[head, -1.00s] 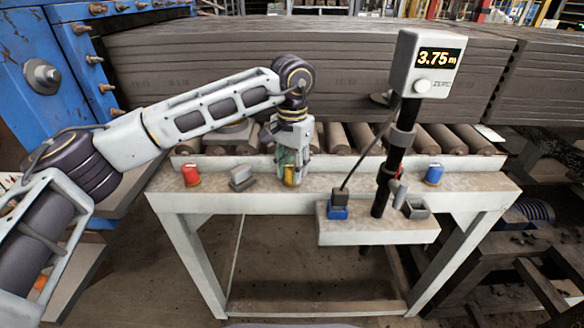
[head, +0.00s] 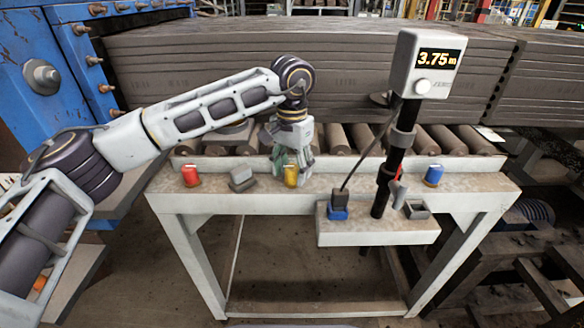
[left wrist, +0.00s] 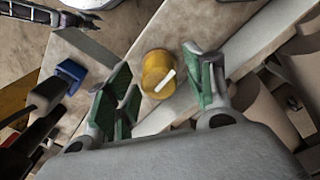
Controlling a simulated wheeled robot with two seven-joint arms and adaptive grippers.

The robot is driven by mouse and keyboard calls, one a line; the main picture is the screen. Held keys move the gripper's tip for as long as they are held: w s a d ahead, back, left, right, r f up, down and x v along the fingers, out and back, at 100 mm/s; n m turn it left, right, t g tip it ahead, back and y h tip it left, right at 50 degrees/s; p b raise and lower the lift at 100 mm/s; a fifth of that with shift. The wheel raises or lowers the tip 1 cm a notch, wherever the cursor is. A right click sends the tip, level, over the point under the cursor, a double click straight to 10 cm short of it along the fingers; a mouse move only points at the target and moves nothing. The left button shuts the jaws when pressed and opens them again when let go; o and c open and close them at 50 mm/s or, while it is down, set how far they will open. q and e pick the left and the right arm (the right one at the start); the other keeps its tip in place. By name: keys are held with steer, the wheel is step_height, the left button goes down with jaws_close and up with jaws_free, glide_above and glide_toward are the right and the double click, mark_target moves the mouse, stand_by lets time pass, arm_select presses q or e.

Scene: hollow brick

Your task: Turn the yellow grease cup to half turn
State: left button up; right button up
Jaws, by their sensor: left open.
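The yellow grease cup (head: 290,176) stands on the pale bench ledge between the red and blue cups. In the left wrist view the yellow cup (left wrist: 157,70) shows from above with a white mark on its top, slanting up to the right. My left gripper (head: 292,172) points down over it, partly hiding it in the head view. In the left wrist view its green-padded fingers (left wrist: 165,88) are spread on either side of the cup, with gaps showing.
A red cup (head: 191,176) and a grey block (head: 242,179) stand to the left. A blue cup (head: 434,175) stands to the right. A black post with a display (head: 428,72) reading 3.75 rises to the right of the gripper. Rollers (head: 437,139) lie behind the ledge.

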mark_target(292, 167)
arm_select(q)
step_height(292, 167, up, 12)
stand_by(0.7)
steer(key=shift+f, duration=0.1)
stand_by(0.3)
